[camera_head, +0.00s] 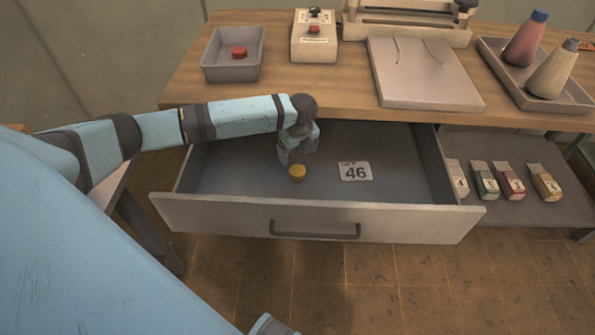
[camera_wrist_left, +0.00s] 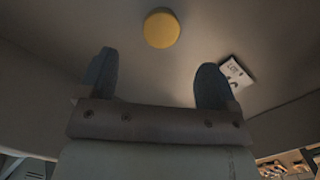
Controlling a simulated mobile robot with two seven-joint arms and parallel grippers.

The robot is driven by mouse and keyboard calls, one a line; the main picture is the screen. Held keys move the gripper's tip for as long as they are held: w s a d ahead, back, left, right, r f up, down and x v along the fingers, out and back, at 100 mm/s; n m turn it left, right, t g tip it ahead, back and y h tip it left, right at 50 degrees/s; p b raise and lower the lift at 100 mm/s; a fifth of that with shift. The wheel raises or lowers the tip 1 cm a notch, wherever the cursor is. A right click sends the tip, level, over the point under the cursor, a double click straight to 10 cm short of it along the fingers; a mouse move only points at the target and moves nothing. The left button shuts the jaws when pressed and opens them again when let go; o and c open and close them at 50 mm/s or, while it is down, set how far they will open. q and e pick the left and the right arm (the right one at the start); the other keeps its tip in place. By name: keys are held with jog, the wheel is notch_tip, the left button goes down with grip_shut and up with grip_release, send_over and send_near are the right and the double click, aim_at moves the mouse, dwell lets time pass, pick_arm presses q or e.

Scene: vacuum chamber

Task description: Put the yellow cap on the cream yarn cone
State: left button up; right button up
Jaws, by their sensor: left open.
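The yellow cap (camera_head: 297,172) lies on the floor of the open drawer (camera_head: 320,218). It also shows in the left wrist view (camera_wrist_left: 161,28), ahead of the fingers and roughly between them. My left gripper (camera_head: 298,155) is inside the drawer, just above and behind the cap in the head view; its fingers (camera_wrist_left: 155,80) are apart and hold nothing. The cream yarn cone (camera_head: 552,72) stands on the tray at the right of the tabletop and has a grey top. My right gripper is not clearly in view; only a small piece of blue arm shows at the bottom edge.
A card marked 46 (camera_head: 355,171) lies right of the cap. A pink cone with a blue top (camera_head: 524,40) shares the tray (camera_head: 575,104). A grey bin (camera_head: 212,73) holds a red cap (camera_head: 239,52). A grey board (camera_head: 425,85) lies mid-table. Several small boxes sit on the lower shelf (camera_head: 530,207).

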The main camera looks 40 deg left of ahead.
aim_at(297, 170)
pick_arm(q)
jog(key=f, duration=0.3)
jog(key=shift+w+a+f, duration=0.15)
jog(key=shift+a+f, duration=0.05)
jog(key=shift+f, duration=0.1)
jog(key=shift+w+f+b, duration=0.1)
jog(key=shift+f+b, duration=0.8)
jog(key=shift+f, duration=1.85)
jog(key=shift+r, duration=0.1)
jog(key=c, duration=1)
